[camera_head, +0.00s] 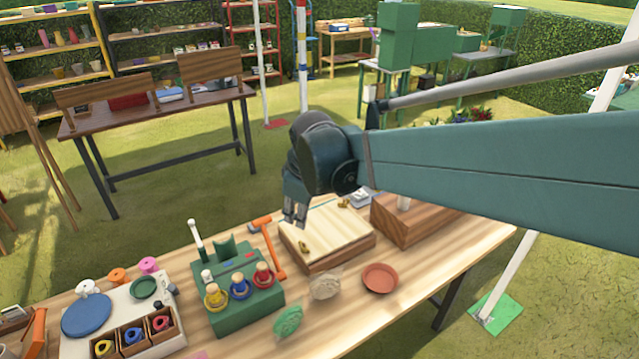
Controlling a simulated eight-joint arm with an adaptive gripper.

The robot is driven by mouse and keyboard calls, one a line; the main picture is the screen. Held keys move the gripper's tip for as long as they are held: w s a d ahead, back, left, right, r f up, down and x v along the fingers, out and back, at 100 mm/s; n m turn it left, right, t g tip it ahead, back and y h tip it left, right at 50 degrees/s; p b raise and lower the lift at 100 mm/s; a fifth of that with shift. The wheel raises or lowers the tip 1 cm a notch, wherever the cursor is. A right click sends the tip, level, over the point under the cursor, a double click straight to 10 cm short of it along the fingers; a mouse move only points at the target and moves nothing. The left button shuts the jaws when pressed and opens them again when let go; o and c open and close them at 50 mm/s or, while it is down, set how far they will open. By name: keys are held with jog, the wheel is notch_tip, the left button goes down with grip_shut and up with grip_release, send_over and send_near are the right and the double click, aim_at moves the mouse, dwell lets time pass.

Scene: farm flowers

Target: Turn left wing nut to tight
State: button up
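A flat wooden press (330,238) with a pale top board lies on the table. A brass wing nut (304,247) is on its left part, and another brass wing nut (343,204) is at its back right. How tight either one sits cannot be seen. My gripper (295,219) points down above the left back edge of the press, behind and above the left wing nut and seemingly apart from it. Its two fingertips show a narrow gap with nothing between them.
An orange-handled tool (269,248) lies left of the press, beside a green block (239,306) with coloured spools. A wooden block (415,222) stands close on the right. The table's right front is clear.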

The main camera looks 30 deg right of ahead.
jog(key=w+d+n+g+p, duration=0.1)
jog(key=w+d+n+p, duration=0.2)
jog(key=w+d, duration=0.3)
jog(key=n+g+p, duration=0.3)
jog(key=n+p, duration=0.5)
jog(key=p, duration=0.2)
send_over(344, 201)
jog(key=shift+y, duration=0.4)
notch_tip(344, 201, down, 9)
jog(key=shift+a+f, duration=0.1)
jog(key=shift+a, duration=0.05)
jog(key=shift+d+f, duration=0.2)
jog(key=shift+f, duration=0.1)
jog(key=shift+f, duration=0.15)
jog(key=shift+f, duration=3.75)
jog(key=c, duration=0.9)
